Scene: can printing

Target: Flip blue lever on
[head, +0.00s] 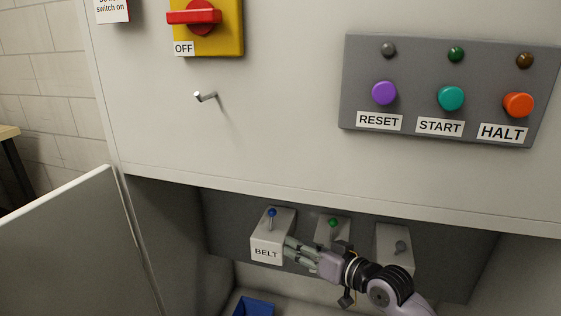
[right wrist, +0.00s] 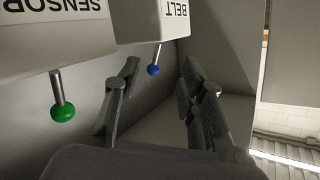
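The blue lever (head: 272,214) is a short metal stick with a blue ball tip, standing on the white box labelled BELT (head: 266,238). In the right wrist view, which is upside down, the blue lever (right wrist: 154,69) lies in the gap between the two finger pads, beyond the fingertips. My right gripper (head: 291,248) is just right of the BELT box in the head view, and its tips overlap the box's right edge there. In the wrist view its fingers (right wrist: 160,80) are spread apart with nothing between them. Whether they touch the box is unclear. My left gripper is not in view.
The cabinet overhang is above. A blue bin (head: 254,306) sits below. An open door panel (head: 75,250) is at left.

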